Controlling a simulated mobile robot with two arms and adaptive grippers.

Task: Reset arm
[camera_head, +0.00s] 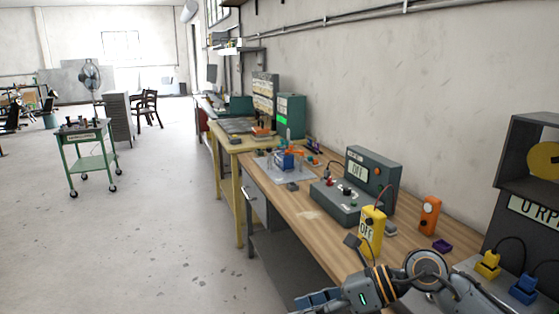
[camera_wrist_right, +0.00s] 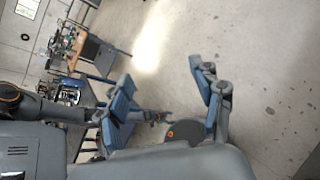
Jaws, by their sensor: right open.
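My right arm (camera_head: 425,268) comes in at the bottom right of the head view, over the front edge of the workbench (camera_head: 310,213). Its gripper (camera_head: 312,300) points left, partly cut off by the bottom of the picture. In the right wrist view the right gripper (camera_wrist_right: 163,80) shows two blue-padded fingers spread wide. Only grey floor (camera_wrist_right: 165,50) and distant furniture show between and beyond them. The gripper holds nothing. My left gripper is not clearly seen in either view.
A green trolley (camera_head: 92,160) stands at left. The floor (camera_head: 150,240) left of the bench is free.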

